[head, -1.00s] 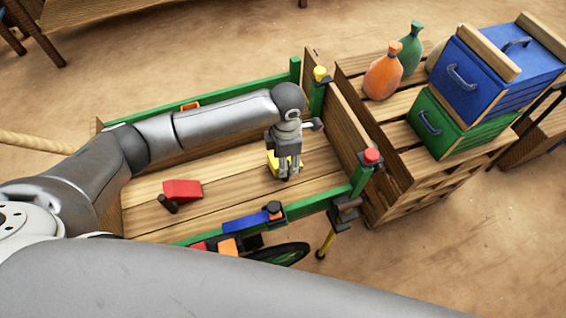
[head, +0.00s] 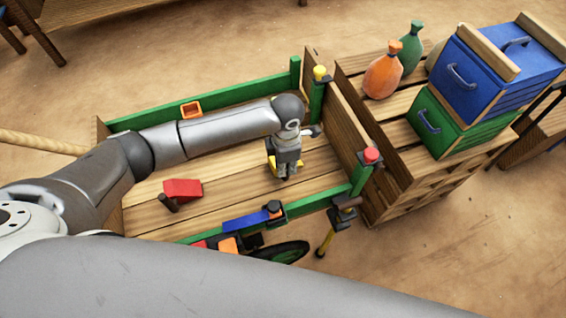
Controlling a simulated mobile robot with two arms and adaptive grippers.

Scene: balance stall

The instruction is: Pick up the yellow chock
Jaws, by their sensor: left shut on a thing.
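The yellow chock (head: 271,164) sits low in the wooden cart bed, toward its right end. My left gripper (head: 287,175) points down over it, and its fingers are closed on the chock. The gripper hides most of the chock; only yellow edges show beside the fingers. I cannot tell whether the chock touches the boards. My right gripper is not in view.
A red chock (head: 182,189) with a dark handle lies on the cart bed (head: 235,203) to the left. Green rails (head: 240,93) and a wooden end board (head: 333,110) border the bed. A pallet stand at right holds blue (head: 490,85) and green (head: 436,120) crates and bottle-shaped bags (head: 384,77).

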